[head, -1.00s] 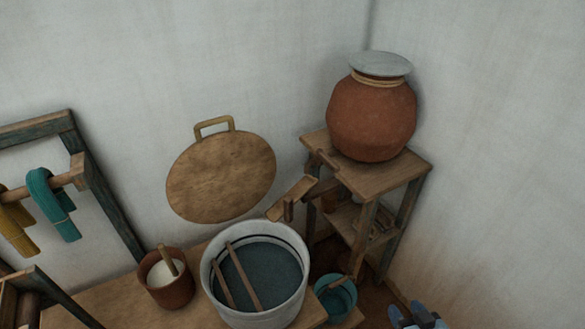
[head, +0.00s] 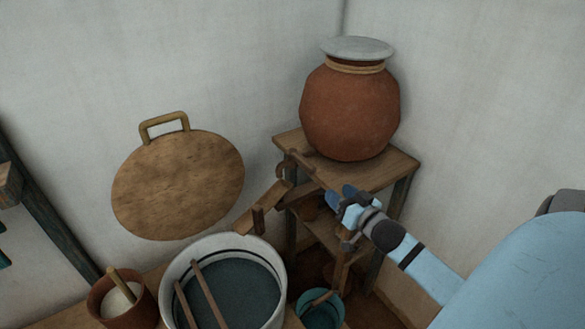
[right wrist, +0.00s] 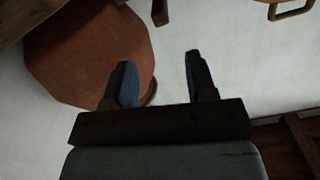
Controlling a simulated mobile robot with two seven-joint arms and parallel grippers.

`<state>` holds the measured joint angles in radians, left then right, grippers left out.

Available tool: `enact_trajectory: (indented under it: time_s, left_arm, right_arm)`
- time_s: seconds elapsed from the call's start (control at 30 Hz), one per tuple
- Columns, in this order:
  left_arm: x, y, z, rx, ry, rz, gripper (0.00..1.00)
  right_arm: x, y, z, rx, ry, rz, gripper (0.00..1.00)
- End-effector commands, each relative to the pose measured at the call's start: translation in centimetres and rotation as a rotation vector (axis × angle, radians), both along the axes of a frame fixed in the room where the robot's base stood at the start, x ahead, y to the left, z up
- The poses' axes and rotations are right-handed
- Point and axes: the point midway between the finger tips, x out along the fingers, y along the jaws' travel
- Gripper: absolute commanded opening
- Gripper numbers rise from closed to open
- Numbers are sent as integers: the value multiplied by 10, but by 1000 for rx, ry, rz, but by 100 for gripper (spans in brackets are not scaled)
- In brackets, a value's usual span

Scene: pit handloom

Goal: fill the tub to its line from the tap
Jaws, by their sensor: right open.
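The tub (head: 228,242) is a pale round vessel at the bottom of the head view. It holds dark teal liquid (head: 240,292), with a dark line around its inner wall above the surface. Two wooden sticks lie across it. A wooden spout (head: 262,208) slopes down from the stand toward the tub; I see no stream from it. My right gripper (head: 340,198) is open and empty, in front of the stand, right of the spout and below the clay pot (head: 350,110). In the right wrist view its fingers (right wrist: 158,62) are apart. My left gripper is out of view.
The lidded pot stands on a wooden stand (head: 385,175) in the corner. A round wooden lid (head: 180,185) leans on the wall. A clay cup (head: 110,305) is left of the tub; a small teal bucket (head: 322,312) is right of it.

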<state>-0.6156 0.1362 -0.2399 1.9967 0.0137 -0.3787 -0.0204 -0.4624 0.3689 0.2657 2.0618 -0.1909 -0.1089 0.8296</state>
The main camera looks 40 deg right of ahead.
Motion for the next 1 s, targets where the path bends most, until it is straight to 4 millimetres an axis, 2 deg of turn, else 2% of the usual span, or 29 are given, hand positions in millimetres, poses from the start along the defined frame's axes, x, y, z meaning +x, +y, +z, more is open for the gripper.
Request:
enact_trajectory:
  time_s: [0.17, 0.6, 0.8, 1.0]
  left_arm:
    - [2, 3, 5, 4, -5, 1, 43]
    - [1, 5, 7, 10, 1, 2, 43]
    - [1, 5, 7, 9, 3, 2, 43]
    - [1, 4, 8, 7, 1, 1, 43]
  right_arm:
    - [21, -3, 2, -1, -2, 1, 52]
    - [110, -13, 2, -1, -1, 0, 52]
    - [130, -14, 0, -1, 0, -1, 52]
    - [135, -15, -1, 0, 2, -1, 52]
